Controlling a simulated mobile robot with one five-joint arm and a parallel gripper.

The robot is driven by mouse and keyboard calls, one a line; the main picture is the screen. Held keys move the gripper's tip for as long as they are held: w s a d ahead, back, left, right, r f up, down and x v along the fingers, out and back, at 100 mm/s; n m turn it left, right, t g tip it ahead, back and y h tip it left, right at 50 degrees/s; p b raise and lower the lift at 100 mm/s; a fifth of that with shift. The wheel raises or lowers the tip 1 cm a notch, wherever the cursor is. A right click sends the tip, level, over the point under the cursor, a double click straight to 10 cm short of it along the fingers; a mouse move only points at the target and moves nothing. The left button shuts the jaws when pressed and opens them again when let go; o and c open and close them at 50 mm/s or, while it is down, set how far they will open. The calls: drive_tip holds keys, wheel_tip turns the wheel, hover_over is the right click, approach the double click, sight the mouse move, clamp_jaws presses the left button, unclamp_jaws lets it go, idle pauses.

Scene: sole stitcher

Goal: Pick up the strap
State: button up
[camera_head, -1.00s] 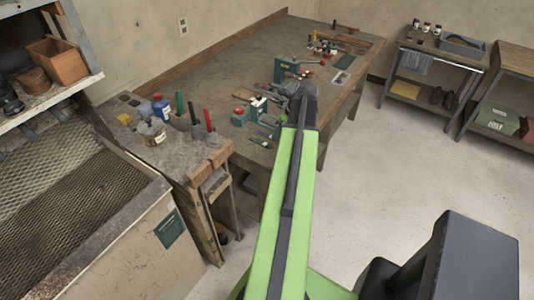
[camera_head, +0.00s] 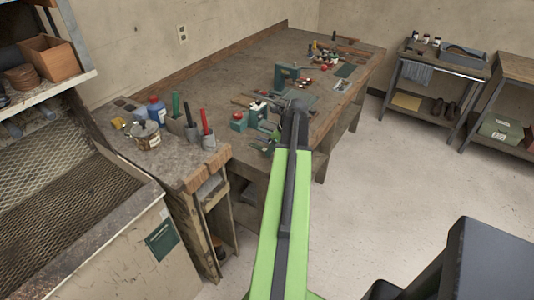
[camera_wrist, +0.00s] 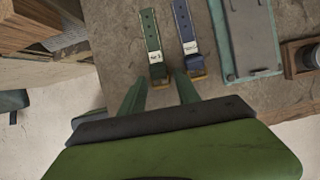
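In the wrist view two straps lie side by side on the worn bench top: a green strap (camera_wrist: 150,30) with punched holes and a white tag, and a blue strap (camera_wrist: 184,27) with holes and a similar tag. Both have a brass-coloured end nearest me. My gripper (camera_wrist: 160,87) is open and empty, its two green fingers spread apart. The fingertips are near the tagged ends of the straps, the gap below the straps in the picture. Whether they touch the bench I cannot tell. In the head view my arm hides the gripper and the straps cannot be made out clearly.
In the head view, the long workbench (camera_head: 225,75) carries a green press (camera_head: 285,76) and several small tools. A glue tin (camera_head: 147,136) stands at left. Open floor lies right.

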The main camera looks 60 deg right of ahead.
clamp_jaws()
drive_tip(key=shift+r, duration=0.25)
wheel_tip(320, 180, up, 5)
drive_tip(key=p, duration=0.5)
drive_tip(key=shift+f, duration=0.1)
drive_tip(key=s+d+r+p, duration=0.2)
drive_tip(key=s+r+p, duration=0.3)
drive_tip(key=s, duration=0.6)
drive_tip(key=shift+s+d+p, duration=0.2)
drive_tip(key=shift+s+p, duration=0.1)
